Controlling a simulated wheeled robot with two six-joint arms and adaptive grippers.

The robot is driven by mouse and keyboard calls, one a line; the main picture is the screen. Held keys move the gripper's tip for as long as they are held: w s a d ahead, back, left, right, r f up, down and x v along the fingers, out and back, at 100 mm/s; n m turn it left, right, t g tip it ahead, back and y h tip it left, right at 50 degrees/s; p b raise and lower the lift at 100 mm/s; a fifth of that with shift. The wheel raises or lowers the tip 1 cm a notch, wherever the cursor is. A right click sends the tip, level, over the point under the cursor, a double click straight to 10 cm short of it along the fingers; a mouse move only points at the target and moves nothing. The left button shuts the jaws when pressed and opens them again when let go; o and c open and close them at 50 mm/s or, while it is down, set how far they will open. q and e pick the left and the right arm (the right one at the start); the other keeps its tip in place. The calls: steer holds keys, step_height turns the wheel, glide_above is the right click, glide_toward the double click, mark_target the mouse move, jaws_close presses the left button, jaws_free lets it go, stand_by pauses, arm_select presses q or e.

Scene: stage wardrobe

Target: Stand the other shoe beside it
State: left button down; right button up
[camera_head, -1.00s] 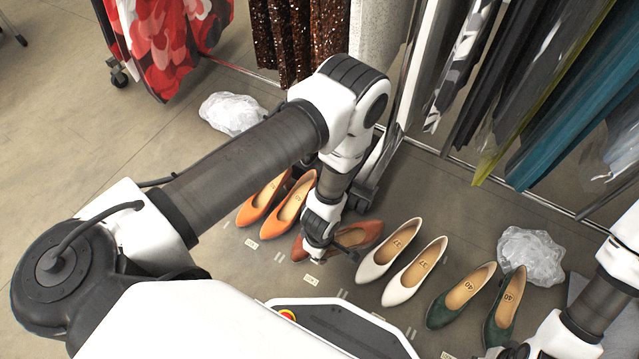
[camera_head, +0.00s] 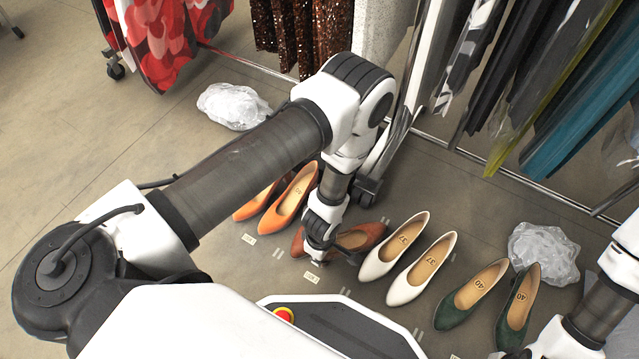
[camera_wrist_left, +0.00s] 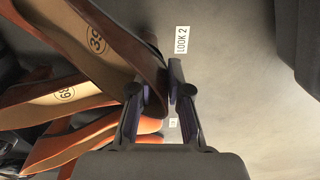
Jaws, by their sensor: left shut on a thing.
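A rust-brown pump (camera_head: 362,237) is at floor level between the orange pair and the white pair, its toe toward the left. In the left wrist view it fills the upper left, with 39 on its tan insole (camera_wrist_left: 85,28). My left gripper (camera_head: 318,256) is shut on the edge of this shoe near its front; the fingers show in the left wrist view (camera_wrist_left: 163,93).
Orange pumps (camera_head: 293,197) stand close to the left, partly behind my arm. White pumps (camera_head: 425,270) and green pumps (camera_head: 516,308) stand to the right. A LOOK 2 label (camera_wrist_left: 182,40) lies before the brown shoe. Crumpled plastic (camera_head: 543,255) and clothes rails stand behind.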

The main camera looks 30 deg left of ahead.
arm_select(q)
steer(key=shift+f, duration=0.45)
steer(key=c, duration=1)
jaws_free()
steer(key=shift+c, duration=0.2)
step_height(320, 180, up, 12)
steer(key=shift+w, duration=0.15)
steer(key=shift+d, duration=0.1)
